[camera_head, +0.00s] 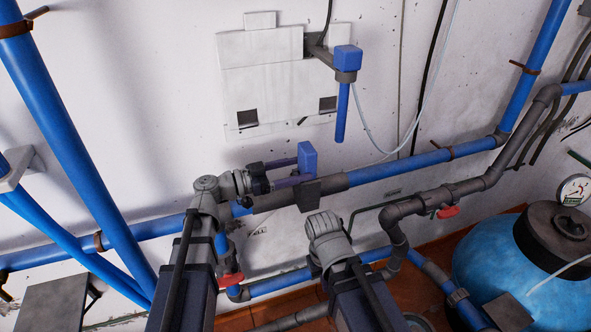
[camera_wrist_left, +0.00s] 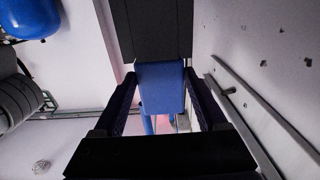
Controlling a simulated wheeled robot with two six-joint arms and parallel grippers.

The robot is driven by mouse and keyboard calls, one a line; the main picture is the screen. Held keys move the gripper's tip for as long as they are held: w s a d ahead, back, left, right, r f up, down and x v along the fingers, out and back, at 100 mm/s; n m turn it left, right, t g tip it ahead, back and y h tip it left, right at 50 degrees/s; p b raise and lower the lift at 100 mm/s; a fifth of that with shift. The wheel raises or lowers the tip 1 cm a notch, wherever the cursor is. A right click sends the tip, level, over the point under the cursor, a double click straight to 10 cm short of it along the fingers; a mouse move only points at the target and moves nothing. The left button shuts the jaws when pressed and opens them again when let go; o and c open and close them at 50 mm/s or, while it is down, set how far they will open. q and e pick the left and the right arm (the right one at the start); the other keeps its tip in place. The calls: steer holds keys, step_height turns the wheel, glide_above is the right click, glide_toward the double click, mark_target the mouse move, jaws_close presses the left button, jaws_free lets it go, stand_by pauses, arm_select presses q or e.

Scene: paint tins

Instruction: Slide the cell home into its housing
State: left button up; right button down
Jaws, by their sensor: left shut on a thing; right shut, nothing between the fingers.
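A blue block, which I take to be the cell (camera_head: 308,157), stands upright in front of the wall. My left gripper (camera_head: 288,174) reaches it from the left and is shut on it. In the left wrist view the blue block (camera_wrist_left: 160,88) sits between the two dark fingers (camera_wrist_left: 160,110). A wider dark grey block (camera_head: 308,195) meets its lower end, and shows in the left wrist view (camera_wrist_left: 152,30); I cannot tell if this is the housing. My right gripper (camera_head: 323,228) is lower, right of the left arm; its fingers are hidden behind its wrist.
Behind the grey block runs a blue and grey pipe (camera_head: 400,167). A blue-capped fitting (camera_head: 347,58) hangs from a wall bracket above right. A white panel (camera_head: 263,80) is on the wall. Lower pipes with a red-handled valve (camera_head: 448,211) and a blue tank (camera_head: 488,260) are at right.

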arm_select(q)
steer(key=shift+f+b, duration=0.25)
steer(key=shift+b, duration=0.05)
steer(key=o, duration=1.2)
steer(key=shift+c, duration=0.2)
steer(key=v, duration=0.8)
steer(key=shift+d+f, duration=0.1)
